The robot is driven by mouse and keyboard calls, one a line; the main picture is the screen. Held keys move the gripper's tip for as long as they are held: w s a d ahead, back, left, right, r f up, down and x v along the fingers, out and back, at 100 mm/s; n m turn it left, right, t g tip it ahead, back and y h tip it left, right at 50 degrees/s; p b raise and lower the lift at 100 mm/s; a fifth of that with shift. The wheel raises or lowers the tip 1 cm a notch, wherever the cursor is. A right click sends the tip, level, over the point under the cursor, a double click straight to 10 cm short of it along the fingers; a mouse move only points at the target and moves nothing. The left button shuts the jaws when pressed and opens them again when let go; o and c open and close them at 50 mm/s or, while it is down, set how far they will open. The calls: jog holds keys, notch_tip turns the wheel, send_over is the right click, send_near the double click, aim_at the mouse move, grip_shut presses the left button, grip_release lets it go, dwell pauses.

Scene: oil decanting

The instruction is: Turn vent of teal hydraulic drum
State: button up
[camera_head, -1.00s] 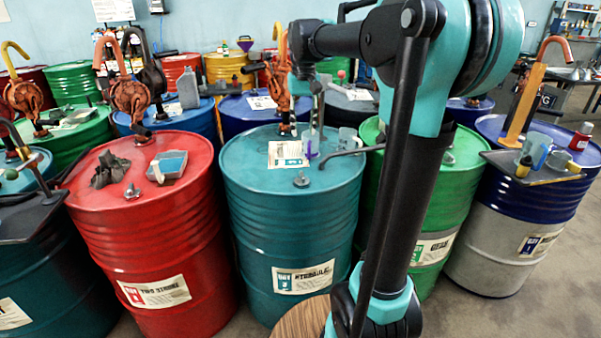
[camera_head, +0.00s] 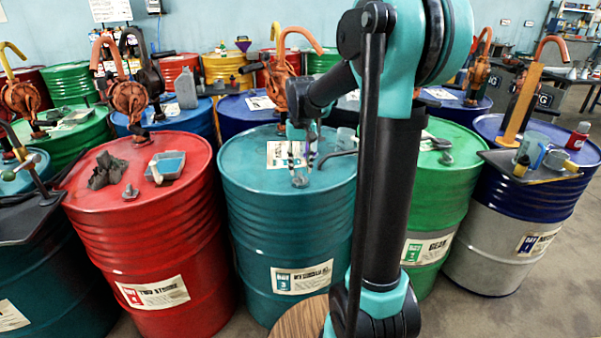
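The teal hydraulic drum (camera_head: 285,225) stands in the front row, with a "HYDRAULIC" label low on its side. Its small metal vent (camera_head: 299,181) is on the near part of the lid. My gripper (camera_head: 301,168) points down from the arm, right above the vent. Its two fingers look apart, with the lid's paper sheet showing between them. Whether the fingertips touch the vent, I cannot tell at this size. The gripper partly hides the paper sheet (camera_head: 278,154) on the lid.
An orange hand pump (camera_head: 282,70) rises behind the teal lid. A dark bent handle (camera_head: 337,155) lies at the lid's right. The red drum (camera_head: 150,230) is close on the left, the green drum (camera_head: 440,190) on the right. A round wooden top (camera_head: 300,318) is in front.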

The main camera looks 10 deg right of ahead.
jog(key=shift+f, duration=1.25)
jog(key=shift+c, duration=0.3)
grip_shut()
